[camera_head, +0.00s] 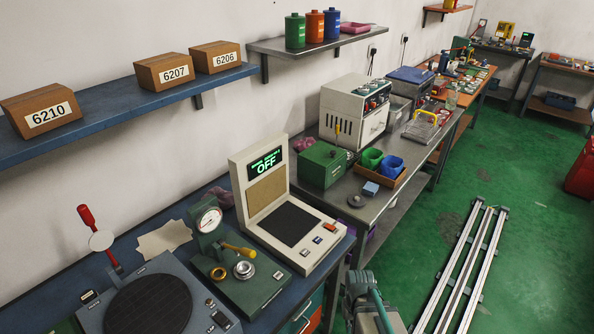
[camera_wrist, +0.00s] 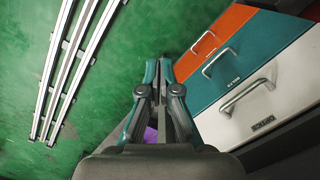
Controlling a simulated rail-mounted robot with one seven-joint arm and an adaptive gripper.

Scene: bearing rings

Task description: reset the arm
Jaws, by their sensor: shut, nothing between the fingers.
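My gripper (camera_wrist: 165,68) is in the middle of the wrist view, with its fingers together and nothing between them. It points past the front of a drawer cabinet, with green floor to its left. In the head view, part of my arm (camera_head: 370,302) shows low at the bottom, in front of the workbench. My gripper's fingertips cannot be made out there.
Drawers in orange (camera_wrist: 222,38), teal (camera_wrist: 228,62) and white (camera_wrist: 270,98) stand right of my gripper. Floor rails (camera_head: 462,270) run along open green floor (camera_head: 535,240).

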